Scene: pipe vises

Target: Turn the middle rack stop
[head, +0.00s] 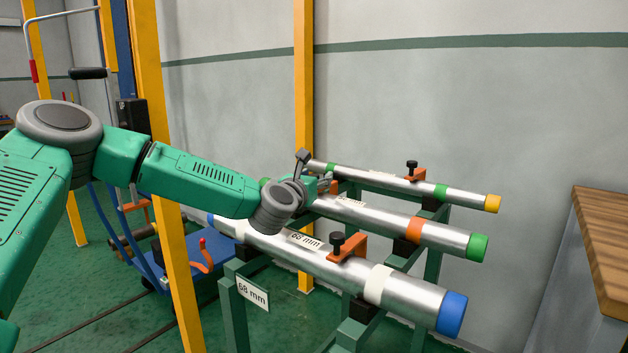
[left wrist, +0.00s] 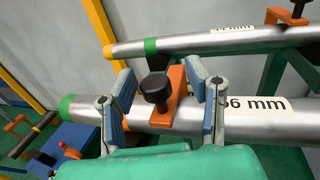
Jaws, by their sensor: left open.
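The middle rack stop is an orange bracket (left wrist: 178,82) with a black knob (left wrist: 156,90), set over the middle steel pipe (head: 374,217). In the head view the stop is mostly hidden by my left gripper (head: 325,184). My left gripper is open at the middle pipe. In the left wrist view its two fingers (left wrist: 160,84) stand on either side of the stop, with gaps between them and the knob. The middle pipe has an orange band and a green end cap (head: 478,247). My right gripper is not in view.
The near pipe (head: 325,264) has a blue end and its own orange stop (head: 348,248). The far, thinner pipe (head: 385,179) has a yellow end and another stop (head: 414,173). A green rack (head: 238,308) carries them. A yellow post (head: 172,200) stands left; a wooden bench (head: 605,245) is right.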

